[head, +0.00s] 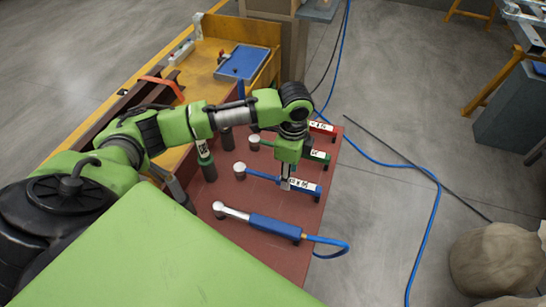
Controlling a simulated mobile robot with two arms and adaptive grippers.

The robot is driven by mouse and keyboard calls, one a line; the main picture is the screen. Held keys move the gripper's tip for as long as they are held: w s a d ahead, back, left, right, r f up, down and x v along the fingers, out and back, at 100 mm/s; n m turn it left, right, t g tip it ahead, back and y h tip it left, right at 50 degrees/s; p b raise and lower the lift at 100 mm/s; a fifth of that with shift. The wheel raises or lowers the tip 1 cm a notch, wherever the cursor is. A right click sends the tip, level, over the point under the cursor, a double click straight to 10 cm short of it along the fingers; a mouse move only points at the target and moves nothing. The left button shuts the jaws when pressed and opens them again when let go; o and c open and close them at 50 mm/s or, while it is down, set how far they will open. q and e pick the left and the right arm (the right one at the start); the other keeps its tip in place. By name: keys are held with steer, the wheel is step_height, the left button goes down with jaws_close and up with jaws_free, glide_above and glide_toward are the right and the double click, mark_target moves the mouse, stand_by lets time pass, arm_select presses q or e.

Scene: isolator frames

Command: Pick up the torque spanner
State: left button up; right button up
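A blue torque spanner (308,189) with a round silver head and a white label on its handle lies on the red-brown board. My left gripper (286,184) points down at its handle, by the label. The fingers are small and partly hidden, so I cannot tell whether they are around the handle or just above it. A green spanner (319,158) and a red spanner (323,128), each with a white label, lie further back, partly behind my arm. A blue tool (274,227) with a silver head and blue hose lies nearer. My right gripper is not in view.
The red-brown board (265,260) carries the tools, and dark upright cylinders (208,170) stand at its left. A yellow workbench (205,68) with a blue tray (243,62) is behind. Blue hoses (437,215) cross the open floor to the right.

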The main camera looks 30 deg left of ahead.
arm_select(q)
steer(key=f, duration=0.4)
steer(key=shift+s+d+f+p, duration=0.1)
steer(key=shift+d+f+p, duration=0.1)
steer(key=shift+p, duration=0.1)
steer(key=shift+r, duration=0.1)
jaws_close()
steer(key=shift+r, duration=0.1)
